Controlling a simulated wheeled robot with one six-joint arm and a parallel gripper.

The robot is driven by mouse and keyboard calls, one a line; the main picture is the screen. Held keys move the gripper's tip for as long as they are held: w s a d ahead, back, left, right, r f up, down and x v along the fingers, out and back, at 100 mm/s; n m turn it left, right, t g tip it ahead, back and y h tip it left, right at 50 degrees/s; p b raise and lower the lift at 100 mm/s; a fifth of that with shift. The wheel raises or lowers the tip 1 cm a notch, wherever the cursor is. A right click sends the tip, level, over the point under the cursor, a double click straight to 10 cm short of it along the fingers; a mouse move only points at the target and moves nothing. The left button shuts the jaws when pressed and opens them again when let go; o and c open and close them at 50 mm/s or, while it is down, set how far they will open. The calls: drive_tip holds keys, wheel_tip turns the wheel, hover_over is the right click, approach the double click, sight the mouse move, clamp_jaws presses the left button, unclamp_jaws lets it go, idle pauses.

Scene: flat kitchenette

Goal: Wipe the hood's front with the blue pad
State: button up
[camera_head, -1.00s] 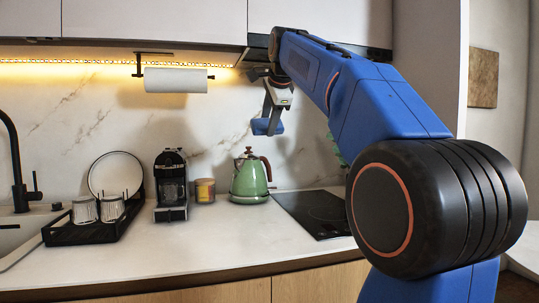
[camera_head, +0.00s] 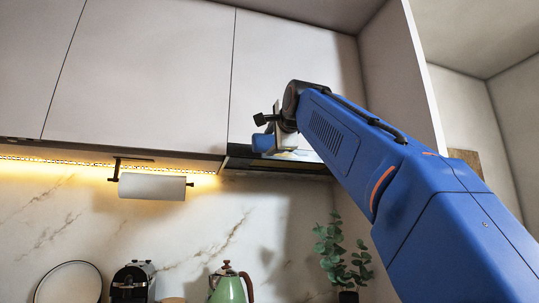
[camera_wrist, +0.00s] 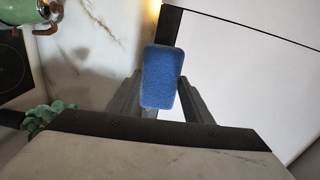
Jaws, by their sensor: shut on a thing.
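The blue pad (camera_head: 262,143) is held in my gripper (camera_head: 274,134), in front of the wall cabinet near its lower edge. In the wrist view the pad (camera_wrist: 161,75) sits between the two dark fingers, which are shut on it. The hood (camera_head: 245,157) is a dark, thin unit under the right-hand cabinet, just below the pad. My gripper and arm cover part of its right side. In the wrist view a dark strip of the hood (camera_wrist: 169,24) shows beside the pad's top. I cannot tell whether the pad touches the hood.
White wall cabinets (camera_head: 150,80) fill the upper space. A paper towel roll (camera_head: 152,187) hangs left of the hood. Below stand a green kettle (camera_head: 227,288), a coffee machine (camera_head: 132,284) and a leafy plant (camera_head: 342,255). A side wall (camera_head: 385,70) rises right of the cabinets.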

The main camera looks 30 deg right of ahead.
drive_tip(key=shift+x, duration=2.95)
drive_tip(key=shift+x, duration=1)
drive_tip(key=shift+f, duration=0.1)
drive_tip(key=shift+s+d, duration=0.65)
drive_tip(key=shift+d, duration=1.65)
drive_tip(key=shift+s+d, duration=0.7)
drive_tip(key=shift+d, duration=1.65)
drive_tip(key=shift+s+d, duration=0.65)
drive_tip(key=shift+d, duration=1.65)
drive_tip(key=shift+w+a, duration=0.2)
drive_tip(key=shift+a, duration=0.7)
drive_tip(key=shift+w+a, duration=0.2)
drive_tip(key=shift+a, duration=0.7)
drive_tip(key=shift+w+a, duration=0.35)
drive_tip(key=shift+a, duration=0.5)
drive_tip(key=shift+w+a, duration=0.3)
drive_tip(key=shift+a, duration=0.55)
drive_tip(key=shift+a, duration=0.1)
drive_tip(key=shift+w+a, duration=0.25)
drive_tip(key=shift+a, duration=0.6)
drive_tip(key=shift+w+a, duration=0.2)
drive_tip(key=shift+a, duration=0.7)
